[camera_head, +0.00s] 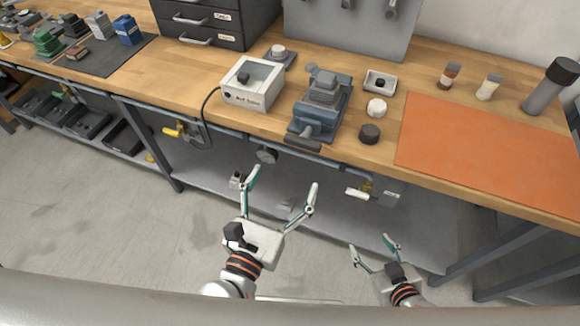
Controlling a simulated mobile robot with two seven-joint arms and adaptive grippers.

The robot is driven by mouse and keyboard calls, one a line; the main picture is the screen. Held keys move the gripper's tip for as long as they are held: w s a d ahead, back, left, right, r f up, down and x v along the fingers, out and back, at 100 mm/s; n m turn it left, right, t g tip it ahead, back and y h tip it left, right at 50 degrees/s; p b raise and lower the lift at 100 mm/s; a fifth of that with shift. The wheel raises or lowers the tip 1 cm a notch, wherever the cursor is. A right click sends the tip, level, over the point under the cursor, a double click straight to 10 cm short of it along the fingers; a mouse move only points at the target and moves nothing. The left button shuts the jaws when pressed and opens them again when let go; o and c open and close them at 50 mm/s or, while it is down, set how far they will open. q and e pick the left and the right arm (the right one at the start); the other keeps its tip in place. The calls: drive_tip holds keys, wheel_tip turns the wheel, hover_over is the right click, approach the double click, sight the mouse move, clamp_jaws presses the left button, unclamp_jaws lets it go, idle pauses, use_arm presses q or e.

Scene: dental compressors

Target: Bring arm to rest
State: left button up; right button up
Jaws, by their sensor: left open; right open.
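My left gripper (283,190) is open and empty, its two fingers spread apart and pointing up toward the bench's front edge. It stands in front of the wooden workbench (372,164), below the grey vise in the picture. My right gripper (374,252) is lower and further right, also open and empty, in front of the shelf under the bench. Neither gripper visibly touches anything. Most of both arms lies outside the view or behind the pale bar along the bottom.
On the bench are a white box (253,83) with a cable, a grey vise (320,105), an orange mat (490,150), small bottles (450,76) and a dark drawer unit (215,22). Valves with yellow handles (175,132) hang under the front edge. Grey floor (80,220) is open at left.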

use_arm(q)
drive_tip(key=shift+s, duration=0.25)
idle(0.4)
